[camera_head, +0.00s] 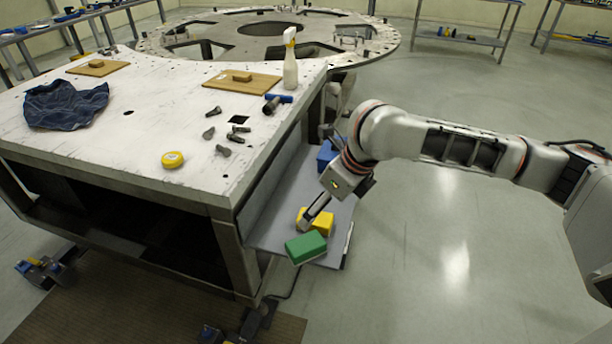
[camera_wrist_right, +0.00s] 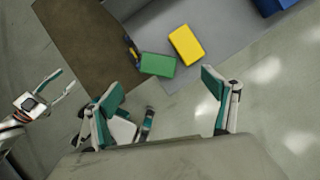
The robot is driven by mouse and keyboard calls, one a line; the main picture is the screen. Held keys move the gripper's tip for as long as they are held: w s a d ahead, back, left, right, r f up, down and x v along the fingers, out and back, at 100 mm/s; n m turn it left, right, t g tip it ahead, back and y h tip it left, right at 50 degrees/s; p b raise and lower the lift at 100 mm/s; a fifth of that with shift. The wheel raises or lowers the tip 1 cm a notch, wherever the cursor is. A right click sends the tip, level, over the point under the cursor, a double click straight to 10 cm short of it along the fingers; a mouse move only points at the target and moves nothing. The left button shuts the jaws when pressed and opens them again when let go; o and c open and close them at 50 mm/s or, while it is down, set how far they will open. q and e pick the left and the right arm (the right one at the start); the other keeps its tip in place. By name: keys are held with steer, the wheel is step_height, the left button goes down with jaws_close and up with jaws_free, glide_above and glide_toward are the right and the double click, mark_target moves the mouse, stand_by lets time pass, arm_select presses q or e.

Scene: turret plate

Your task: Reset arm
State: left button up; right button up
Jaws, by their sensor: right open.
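My right arm comes in from the right in the head view, and its gripper (camera_head: 318,208) points down over the low grey shelf at the table's side. In the right wrist view the gripper (camera_wrist_right: 163,85) is open, its teal-padded fingers wide apart with nothing between them. A green block (camera_head: 306,247) and a yellow block (camera_head: 315,222) are on the shelf beyond the fingertips; the wrist view shows both the green (camera_wrist_right: 158,64) and yellow (camera_wrist_right: 187,43) blocks clear of the fingers. My left gripper (camera_wrist_right: 58,87) shows at the left of the wrist view, with its fingers apart; the head view does not show it.
The shelf (camera_head: 272,232) also holds a blue bin (camera_head: 326,155). The white table (camera_head: 130,135) carries a spray bottle (camera_head: 290,60), bolts, a yellow tape measure (camera_head: 172,159) and a dark cloth (camera_head: 66,103). The floor at right is clear.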

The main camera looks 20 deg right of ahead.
steer(key=s+a+f+m+t+y, duration=0.3)
steer(key=a+f+m, duration=0.1)
steer(key=a+m, duration=0.6)
steer(key=s+d+f+m+h, duration=0.3)
steer(key=s+d+m, duration=0.3)
steer(key=d+m, duration=0.25)
steer(key=s+d+f+m+h, duration=0.45)
steer(key=d+m, duration=0.35)
steer(key=d, duration=0.2)
steer(key=s+d+f+m+h, duration=0.25)
steer(key=s+d+m, duration=0.35)
steer(key=d+m, duration=0.3)
steer(key=w+a+f+m+t+y, duration=0.2)
steer(key=a+f+t+y, duration=0.2)
steer(key=a+f, duration=0.9)
steer(key=a+y, duration=0.3)
steer(key=shift+a+f+m, duration=0.3)
steer(key=shift+a+m, duration=0.05)
steer(key=shift+a, duration=0.05)
